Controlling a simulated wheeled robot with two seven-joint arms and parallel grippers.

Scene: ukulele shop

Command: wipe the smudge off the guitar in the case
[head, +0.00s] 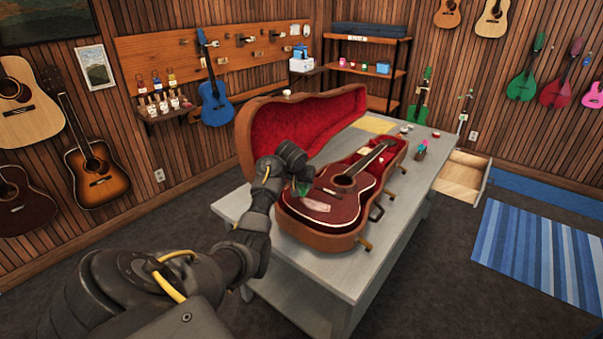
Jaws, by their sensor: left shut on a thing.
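The dark red guitar (345,188) lies face up in the open brown case (318,241), which has a red lining and stands on the grey table. A pale pinkish patch (314,205) shows on the lower left of the guitar's body; I cannot tell for sure whether it is the smudge. My left gripper (301,186) is over the left edge of the guitar's body, shut on a small green thing (302,190), mostly hidden by the gripper. I cannot tell whether the green thing touches the guitar. My right gripper is not in view.
The raised case lid (300,130) stands behind my left gripper. The grey table (402,205) also bears a yellow cloth-like sheet (375,124) and small items at its far end. An open drawer (461,177) juts out at the right. Guitars hang on the walls.

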